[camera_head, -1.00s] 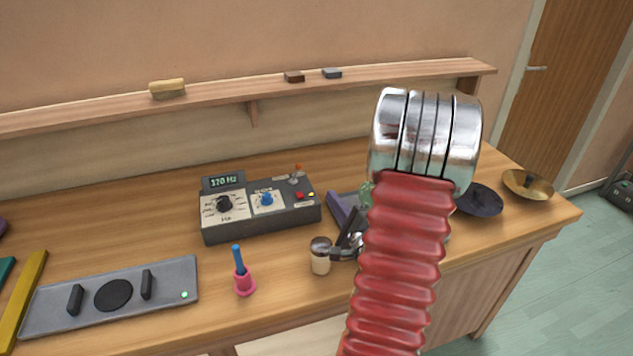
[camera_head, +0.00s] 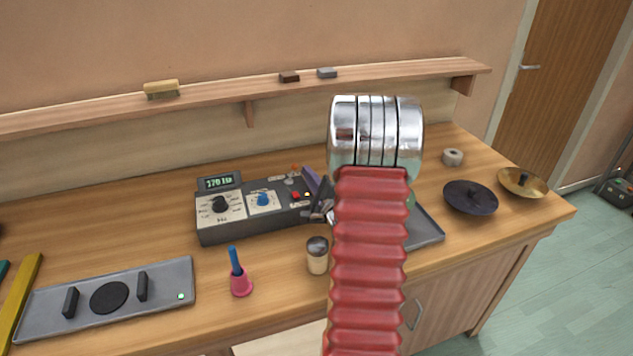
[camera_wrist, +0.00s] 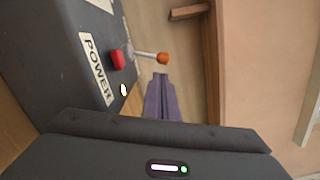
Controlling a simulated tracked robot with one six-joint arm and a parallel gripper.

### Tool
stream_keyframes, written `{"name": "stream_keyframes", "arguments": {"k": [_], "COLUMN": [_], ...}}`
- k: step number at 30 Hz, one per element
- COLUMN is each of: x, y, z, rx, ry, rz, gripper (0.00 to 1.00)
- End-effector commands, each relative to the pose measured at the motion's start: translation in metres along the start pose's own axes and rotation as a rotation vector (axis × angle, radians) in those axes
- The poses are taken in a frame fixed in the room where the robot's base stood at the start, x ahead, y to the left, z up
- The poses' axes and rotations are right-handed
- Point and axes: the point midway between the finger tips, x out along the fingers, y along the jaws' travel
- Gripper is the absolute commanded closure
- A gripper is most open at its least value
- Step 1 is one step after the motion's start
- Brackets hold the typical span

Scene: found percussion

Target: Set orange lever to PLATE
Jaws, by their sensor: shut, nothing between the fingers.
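The orange lever (camera_head: 296,168) stands at the back right of the grey control box (camera_head: 225,231). In the wrist view the orange-tipped lever (camera_wrist: 163,58) has a thin metal stem, beside a red button (camera_wrist: 117,59) and a POWER label. My gripper (camera_head: 308,170) shows as purple fingers at the right end of the box, partly hidden by my arm. In the wrist view my gripper (camera_wrist: 160,77) is shut and empty, with its tips a little below the orange knob in the picture. I cannot tell whether they touch it. The lever's position labels are unreadable.
A cream-and-metal shaker (camera_head: 317,257) and a pink bell (camera_head: 240,285) stand in front of the box. A grey tray (camera_head: 428,240) lies right of my arm, with a dark cymbal (camera_head: 470,197) beyond. A wall shelf (camera_head: 230,94) runs above the bench.

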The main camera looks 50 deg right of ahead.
Motion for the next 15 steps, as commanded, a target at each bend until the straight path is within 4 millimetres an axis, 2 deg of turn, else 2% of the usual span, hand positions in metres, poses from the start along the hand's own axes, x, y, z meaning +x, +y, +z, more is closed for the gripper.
{"name": "stream_keyframes", "arguments": {"k": [4, 15], "x": [0.0018, 0.0018], "y": [0.0001, 0.0], "z": [0.0085, 0.0093], "rx": [-0.001, -0.001], "ry": [-0.001, 0.0], "rz": [0.0, 0.0], "gripper": [1.0, 1.0]}}
